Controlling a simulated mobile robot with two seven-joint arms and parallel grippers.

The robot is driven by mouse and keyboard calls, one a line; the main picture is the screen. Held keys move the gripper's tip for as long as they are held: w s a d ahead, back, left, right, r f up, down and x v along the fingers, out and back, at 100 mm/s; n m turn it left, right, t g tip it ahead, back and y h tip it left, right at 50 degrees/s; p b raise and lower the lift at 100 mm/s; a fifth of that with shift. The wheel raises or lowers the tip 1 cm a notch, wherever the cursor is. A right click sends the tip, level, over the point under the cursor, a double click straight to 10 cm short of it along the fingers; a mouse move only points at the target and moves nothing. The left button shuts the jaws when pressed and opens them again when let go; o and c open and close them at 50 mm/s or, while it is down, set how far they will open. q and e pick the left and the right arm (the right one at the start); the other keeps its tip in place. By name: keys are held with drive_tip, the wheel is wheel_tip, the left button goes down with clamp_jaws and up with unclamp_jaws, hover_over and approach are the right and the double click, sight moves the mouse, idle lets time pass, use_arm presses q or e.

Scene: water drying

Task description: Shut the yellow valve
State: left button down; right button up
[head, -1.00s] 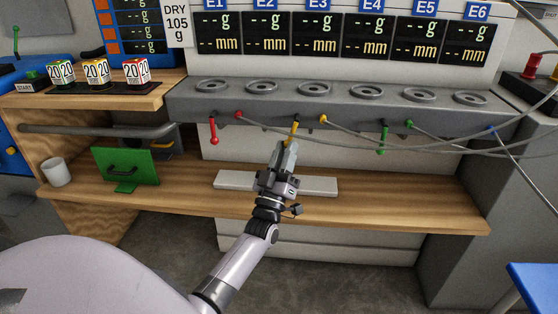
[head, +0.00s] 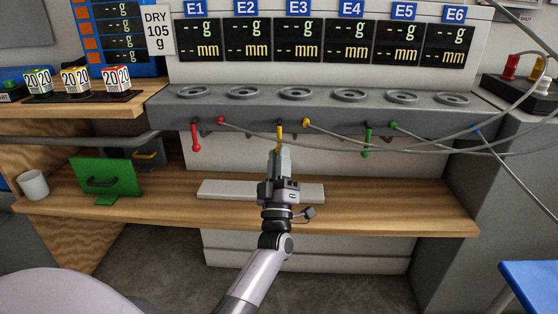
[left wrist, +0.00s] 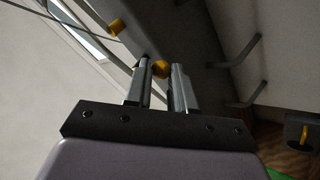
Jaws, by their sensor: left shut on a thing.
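The yellow valve handle (head: 280,136) hangs down from the front of the grey bench ledge, between the red and green handles. My left gripper (head: 279,154) is at its lower part from below, with the fingers shut on it. In the left wrist view, the yellow valve's rounded end (left wrist: 161,69) shows between the tips of the left gripper (left wrist: 160,78). The fingers hide part of the handle. My right gripper is not in view.
A red handle (head: 196,138) hangs to the left and a green handle (head: 367,140) to the right. Grey cables run from the ledge toward the right. A pale flat bar (head: 225,190) lies on the wooden shelf (head: 400,205) below. A green panel (head: 106,177) and white mug (head: 33,184) stand left.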

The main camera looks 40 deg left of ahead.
use_arm(q)
drive_tip(key=shift+a+r, duration=0.15)
drive_tip(key=shift+a, duration=0.05)
drive_tip(key=c, duration=1.1)
unclamp_jaws()
drive_tip(key=shift+o, duration=0.6)
drive_tip(key=shift+d, duration=0.1)
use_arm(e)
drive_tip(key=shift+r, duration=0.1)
use_arm(q)
wheel_tip(320, 180, up, 20)
drive_tip(key=p, duration=0.7)
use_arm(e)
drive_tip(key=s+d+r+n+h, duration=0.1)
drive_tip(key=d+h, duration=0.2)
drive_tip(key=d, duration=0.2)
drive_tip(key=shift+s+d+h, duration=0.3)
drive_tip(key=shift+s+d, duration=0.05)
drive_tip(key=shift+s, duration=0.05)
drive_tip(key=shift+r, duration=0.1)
